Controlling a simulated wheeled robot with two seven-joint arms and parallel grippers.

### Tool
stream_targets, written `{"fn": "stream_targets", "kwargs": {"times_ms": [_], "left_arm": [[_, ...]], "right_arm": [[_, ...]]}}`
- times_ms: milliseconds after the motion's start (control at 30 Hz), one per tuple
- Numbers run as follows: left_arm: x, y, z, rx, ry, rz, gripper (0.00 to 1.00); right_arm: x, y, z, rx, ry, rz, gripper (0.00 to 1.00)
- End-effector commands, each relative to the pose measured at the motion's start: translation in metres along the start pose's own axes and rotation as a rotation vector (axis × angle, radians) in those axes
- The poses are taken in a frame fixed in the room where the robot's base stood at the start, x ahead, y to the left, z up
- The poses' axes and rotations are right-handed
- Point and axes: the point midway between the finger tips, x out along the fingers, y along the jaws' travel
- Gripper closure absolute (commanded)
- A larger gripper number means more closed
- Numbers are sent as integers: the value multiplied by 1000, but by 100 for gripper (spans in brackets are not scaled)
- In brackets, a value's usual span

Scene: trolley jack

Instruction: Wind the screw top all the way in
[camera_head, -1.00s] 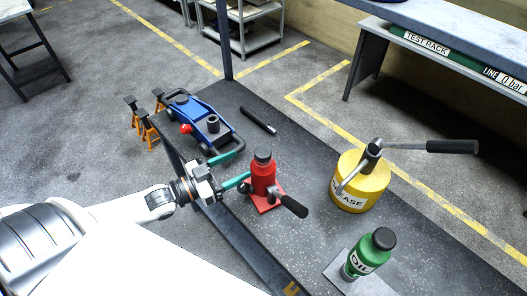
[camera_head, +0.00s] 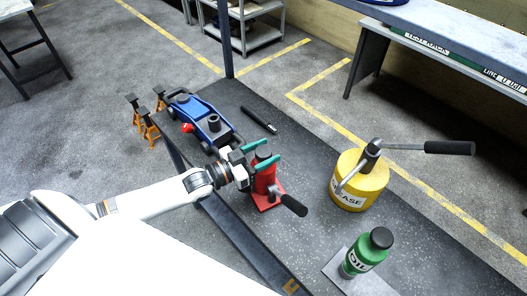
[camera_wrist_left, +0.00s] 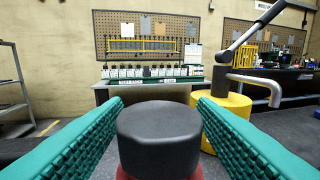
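The red bottle jack (camera_head: 265,182) stands upright on the dark bench, with a black-tipped lever sticking out to its lower right. Its dark screw top (camera_wrist_left: 158,135) fills the middle of the left wrist view, above a bit of red body. My left gripper (camera_head: 264,153) is at the height of the screw top, with one teal finger on each side of it. In the wrist view the fingers are spread, with a gap between each finger and the top. In the head view the gripper partly hides the top. My right gripper is in neither view.
A blue trolley jack (camera_head: 208,124) and a black rod (camera_head: 259,119) lie behind. A yellow grease can (camera_head: 357,190) with a long handle stands to the right, and a green oil bottle (camera_head: 366,252) on a tray stands nearer. Orange stands (camera_head: 148,127) are left of the bench.

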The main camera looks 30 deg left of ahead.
Motion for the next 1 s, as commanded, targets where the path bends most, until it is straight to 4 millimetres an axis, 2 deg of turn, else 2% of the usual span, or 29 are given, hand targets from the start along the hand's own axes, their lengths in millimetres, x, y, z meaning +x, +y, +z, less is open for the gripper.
{"fn": "stream_targets", "kwargs": {"times_ms": [33, 200, 500, 767, 800, 900, 1000], "left_arm": [[0, 0, 0, 0, 0, 0, 56], [0, 0, 0, 0, 0, 0, 83], [0, 1, -2, 5, 1, -67, 83], [0, 0, 0, 0, 0, -72, 83], [0, 0, 0, 0, 0, -72, 56], [0, 0, 0, 0, 0, -72, 39], [0, 0, 0, 0, 0, -72, 38]], "right_arm": [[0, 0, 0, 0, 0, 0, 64], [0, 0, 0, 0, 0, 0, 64], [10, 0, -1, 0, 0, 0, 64], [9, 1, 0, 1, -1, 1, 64], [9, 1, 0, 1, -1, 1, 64], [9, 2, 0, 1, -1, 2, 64], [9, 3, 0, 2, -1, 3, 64]]}}
